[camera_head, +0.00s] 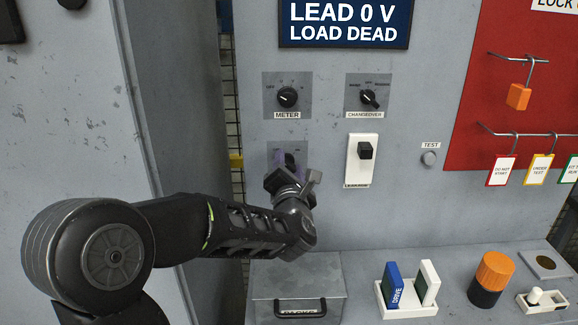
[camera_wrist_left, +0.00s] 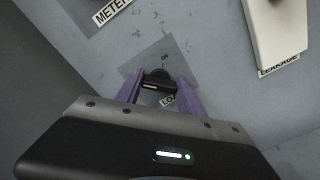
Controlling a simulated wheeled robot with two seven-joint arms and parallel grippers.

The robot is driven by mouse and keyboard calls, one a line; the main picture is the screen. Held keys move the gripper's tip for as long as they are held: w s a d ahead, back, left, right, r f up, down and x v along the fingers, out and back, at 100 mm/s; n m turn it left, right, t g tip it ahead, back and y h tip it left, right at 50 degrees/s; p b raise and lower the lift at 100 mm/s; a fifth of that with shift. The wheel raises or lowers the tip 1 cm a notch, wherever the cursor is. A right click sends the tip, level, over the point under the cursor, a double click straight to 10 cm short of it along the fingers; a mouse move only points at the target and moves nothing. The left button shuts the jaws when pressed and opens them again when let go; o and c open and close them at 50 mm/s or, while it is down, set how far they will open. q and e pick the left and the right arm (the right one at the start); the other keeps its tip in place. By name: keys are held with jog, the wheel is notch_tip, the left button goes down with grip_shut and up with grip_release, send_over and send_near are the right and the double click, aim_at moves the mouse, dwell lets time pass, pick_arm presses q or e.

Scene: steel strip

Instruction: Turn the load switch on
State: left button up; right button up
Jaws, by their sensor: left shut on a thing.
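The load switch is a black rotary knob on a grey plate (camera_head: 301,148), below the meter switch. In the left wrist view its knob (camera_wrist_left: 157,77) sits between my two purple fingers, with a label starting "LO" partly hidden below it. My left gripper (camera_wrist_left: 158,86) is shut on this knob; in the head view the gripper (camera_head: 288,161) and wrist cover most of the switch. The knob's exact pointing is hard to read. The display (camera_head: 345,22) reads "LEAD 0 V" and "LOAD DEAD". My right gripper is not in view.
The meter knob (camera_head: 288,97) and changeover knob (camera_head: 369,98) are above. The white leakage unit (camera_head: 361,160) is close right of my gripper. A lidded grey box (camera_head: 297,282), a white holder (camera_head: 408,307) and an orange-black cylinder (camera_head: 491,279) stand on the ledge below.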

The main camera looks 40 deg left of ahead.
pick_arm(q)
jog(key=c, duration=0.4)
